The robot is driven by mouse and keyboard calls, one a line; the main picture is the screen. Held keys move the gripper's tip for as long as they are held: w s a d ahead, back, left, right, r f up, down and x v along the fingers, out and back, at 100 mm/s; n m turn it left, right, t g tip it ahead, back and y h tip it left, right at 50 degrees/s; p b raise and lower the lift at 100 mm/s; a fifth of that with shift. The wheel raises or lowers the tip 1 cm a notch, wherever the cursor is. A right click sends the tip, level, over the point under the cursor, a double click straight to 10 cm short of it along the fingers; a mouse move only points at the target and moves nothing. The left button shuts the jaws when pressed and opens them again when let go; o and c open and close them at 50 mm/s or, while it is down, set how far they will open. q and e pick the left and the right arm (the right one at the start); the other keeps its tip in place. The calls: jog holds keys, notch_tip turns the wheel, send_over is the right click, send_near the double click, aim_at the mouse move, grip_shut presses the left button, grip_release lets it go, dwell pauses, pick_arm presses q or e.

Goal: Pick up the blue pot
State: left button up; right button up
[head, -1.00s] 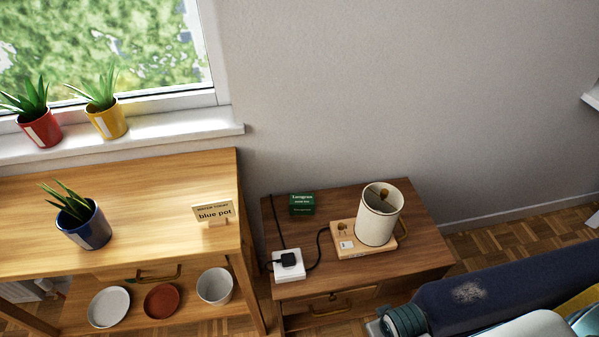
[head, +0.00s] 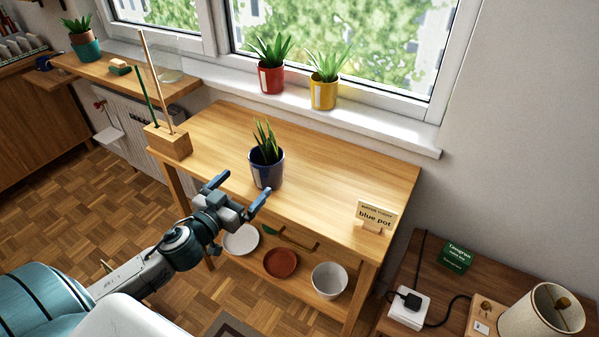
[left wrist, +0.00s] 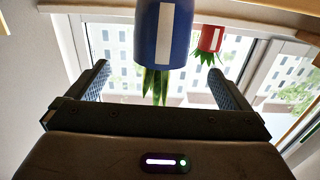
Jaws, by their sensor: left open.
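The blue pot (head: 266,170) holds a spiky green plant and stands upright on the wooden table, near its front edge. A card reading "blue pot" (head: 376,215) stands on the same table to the right. My left gripper (head: 241,187) is open and empty, just in front of the pot and apart from it. In the left wrist view, which appears upside down, the blue pot (left wrist: 165,32) is ahead, roughly between the open fingers (left wrist: 158,85). My right gripper is not in view.
A red pot (head: 271,79) and a yellow pot (head: 323,94) stand on the windowsill behind. A wooden block with sticks (head: 168,141) is at the table's left end. Dishes, including a white bowl (head: 329,280), sit on the lower shelf.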

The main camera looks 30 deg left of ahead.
aim_at(257, 171)
pick_arm(q)
jog(key=shift+w+d+r, duration=0.1)
jog(key=shift+w+r, duration=0.1)
jog(key=shift+w, duration=0.25)
jog(key=shift+w+d+f+p, duration=0.1)
jog(key=shift+w+p, duration=0.3)
jog(key=shift+w, duration=0.75)
jog(key=shift+w+d+p, duration=0.1)
jog(key=shift+w+p, duration=0.3)
jog(key=shift+w, duration=0.75)
jog(key=shift+w+a, duration=0.1)
jog(key=shift+w, duration=0.5)
jog(key=w, duration=0.3)
jog(key=shift+f, duration=0.35)
jog(key=shift+w, duration=0.6)
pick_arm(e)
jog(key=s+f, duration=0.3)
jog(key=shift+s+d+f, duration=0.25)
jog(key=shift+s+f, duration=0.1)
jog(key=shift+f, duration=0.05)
pick_arm(q)
jog(key=shift+r, duration=0.1)
jog(key=c, duration=1.5)
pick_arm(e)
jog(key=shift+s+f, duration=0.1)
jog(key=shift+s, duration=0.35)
